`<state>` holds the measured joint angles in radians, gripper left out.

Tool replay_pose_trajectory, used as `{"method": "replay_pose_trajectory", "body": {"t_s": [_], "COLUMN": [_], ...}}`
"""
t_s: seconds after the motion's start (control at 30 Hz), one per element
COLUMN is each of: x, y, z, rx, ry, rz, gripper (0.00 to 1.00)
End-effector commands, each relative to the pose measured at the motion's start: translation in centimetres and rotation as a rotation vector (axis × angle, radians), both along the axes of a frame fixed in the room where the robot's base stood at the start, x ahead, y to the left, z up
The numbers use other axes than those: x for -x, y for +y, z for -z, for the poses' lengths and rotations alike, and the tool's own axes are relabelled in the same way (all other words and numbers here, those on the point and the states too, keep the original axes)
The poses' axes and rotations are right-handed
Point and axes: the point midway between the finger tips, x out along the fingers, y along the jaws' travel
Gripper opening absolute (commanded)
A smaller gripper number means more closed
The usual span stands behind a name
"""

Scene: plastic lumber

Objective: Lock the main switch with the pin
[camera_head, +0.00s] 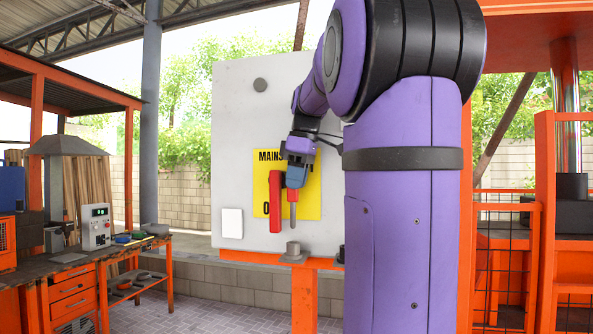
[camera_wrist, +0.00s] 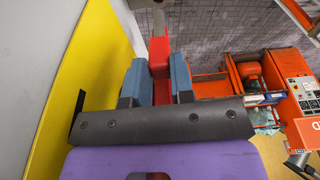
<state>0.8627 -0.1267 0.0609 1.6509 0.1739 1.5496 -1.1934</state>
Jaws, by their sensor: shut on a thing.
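The main switch shows as a red lever (camera_head: 275,203) hanging down in front of a yellow label (camera_head: 312,200) on a pale panel. The hole for the pin cannot be made out.
An orange stand (camera_head: 305,275) with a grey round fitting (camera_head: 293,250) is below my gripper. A workbench (camera_head: 70,270) with a control box (camera_head: 96,226) is at the left. An orange frame with mesh (camera_head: 500,250) is at the right. My arm hides part of the panel.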

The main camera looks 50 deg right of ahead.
Motion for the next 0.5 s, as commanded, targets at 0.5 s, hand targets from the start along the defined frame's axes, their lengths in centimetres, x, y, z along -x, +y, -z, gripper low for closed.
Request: {"method": "replay_pose_trajectory", "body": {"t_s": [0.5], "x": [0.0], "y": [0.0], "z": [2.2], "rx": [0.001], "ry": [0.000], "rz": [0.000], "gripper": [0.00]}}
